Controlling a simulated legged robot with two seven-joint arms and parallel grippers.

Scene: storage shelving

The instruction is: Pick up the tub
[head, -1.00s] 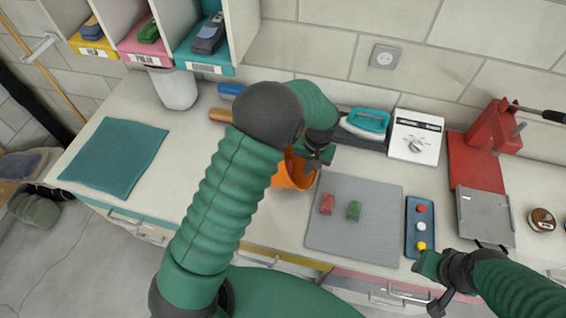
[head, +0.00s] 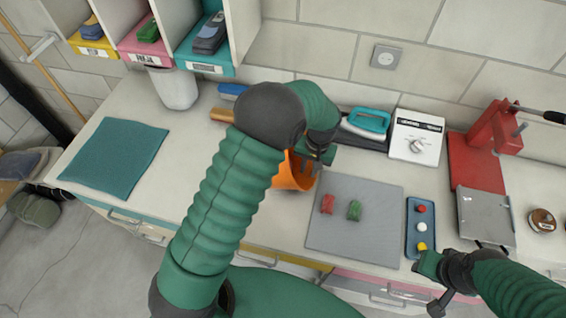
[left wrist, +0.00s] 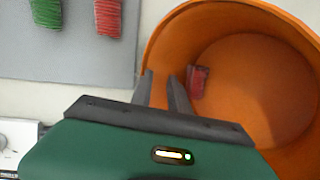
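The orange tub (head: 288,175) stands on the worktop, partly hidden behind my left arm in the head view. In the left wrist view the tub (left wrist: 262,85) fills the right side, and I look down into it. A small red piece (left wrist: 197,82) shows inside it. My left gripper (head: 314,168) is at the tub's right-hand rim in the head view. In the left wrist view its fingers (left wrist: 160,88) are apart, one outside the tub wall and one inside. My right gripper (head: 434,284) is by the worktop's front edge, away from the tub; its finger opening is unclear.
A grey mat (head: 345,228) with a red brush (head: 327,204) and a green brush (head: 354,210) lies right of the tub. A blue tray (head: 411,239) holds coloured balls. A red press (head: 490,145) stands farther right. A teal mat (head: 112,158) lies left.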

